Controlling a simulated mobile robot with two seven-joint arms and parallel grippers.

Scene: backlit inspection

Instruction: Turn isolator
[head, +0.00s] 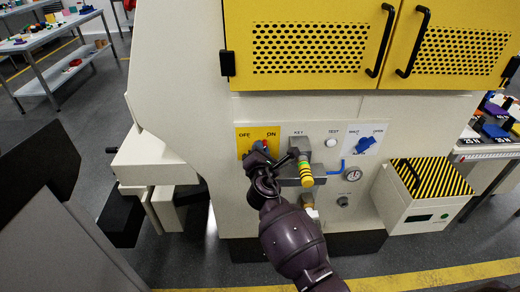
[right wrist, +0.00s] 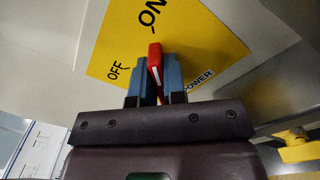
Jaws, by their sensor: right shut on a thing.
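The isolator is a red handle (right wrist: 155,66) on a yellow plate (right wrist: 200,40) marked OFF, ON and POWER. In the head view the plate (head: 243,135) is at the left of the machine's control panel, and only a little of the red handle shows behind my gripper. My right gripper (head: 261,150) reaches up to the plate from below. In the right wrist view its blue fingertips (right wrist: 155,80) are shut on the handle, one on each side. My left gripper is not in view.
Just right of my gripper is a key switch (head: 297,143) with a striped yellow-green tag (head: 306,174) hanging. Farther right are a white TEST button (head: 330,143), a blue knob (head: 364,145) and a gauge (head: 353,174). Yellow doors (head: 310,72) are above; a striped-lid box (head: 432,178) stands right.

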